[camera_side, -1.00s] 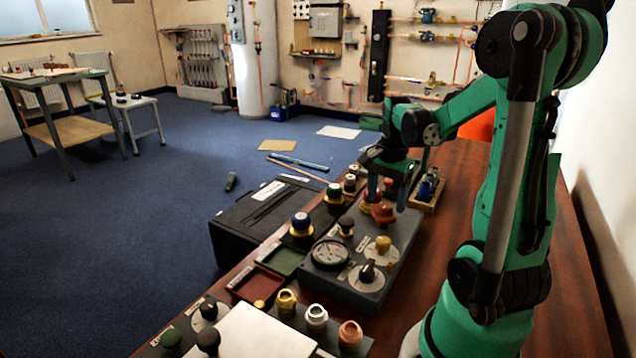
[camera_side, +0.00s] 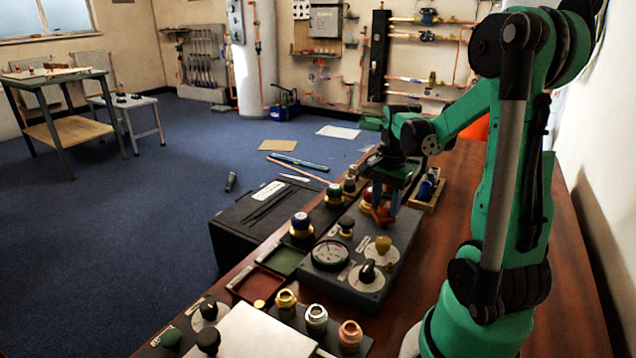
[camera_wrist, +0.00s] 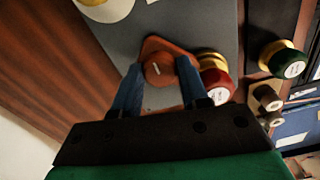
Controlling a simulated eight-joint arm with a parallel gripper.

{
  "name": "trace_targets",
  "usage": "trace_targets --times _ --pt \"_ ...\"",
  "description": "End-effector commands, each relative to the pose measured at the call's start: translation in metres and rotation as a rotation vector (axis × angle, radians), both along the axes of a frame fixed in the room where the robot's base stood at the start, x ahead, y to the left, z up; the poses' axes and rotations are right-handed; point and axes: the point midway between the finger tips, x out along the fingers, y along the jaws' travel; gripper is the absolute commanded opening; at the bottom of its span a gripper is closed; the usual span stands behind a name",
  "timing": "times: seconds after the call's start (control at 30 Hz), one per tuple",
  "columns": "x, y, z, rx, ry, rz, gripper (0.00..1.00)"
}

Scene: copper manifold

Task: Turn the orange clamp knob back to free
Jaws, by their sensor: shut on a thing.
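The orange clamp knob (camera_side: 383,213) stands on the grey panel box (camera_side: 335,283), at its far end. In the wrist view the orange knob (camera_wrist: 160,68) is round on top with a pale mark, over an orange rounded base. My gripper (camera_side: 384,203) is down at the knob. In the wrist view the two blue fingers of my gripper (camera_wrist: 159,72) stand on either side of the knob and are shut on it. The fingers hide parts of its sides.
A red and yellow fitting (camera_wrist: 214,80) stands close beside the right finger in the wrist view. The panel also carries a dial gauge (camera_side: 330,254), a yellow knob (camera_side: 383,245) and a black knob (camera_side: 367,272). A wooden tray (camera_side: 428,194) lies to the right.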

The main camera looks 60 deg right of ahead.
Motion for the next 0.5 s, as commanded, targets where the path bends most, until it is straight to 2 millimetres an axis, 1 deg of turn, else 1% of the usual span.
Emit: trace_targets --times 0.27,0.5 --pt "0.0000 0.0001 -0.0001 0.004 0.000 0.128 0.00" --pt "-0.0003 0.0002 -0.0001 0.004 0.000 0.337 0.00"
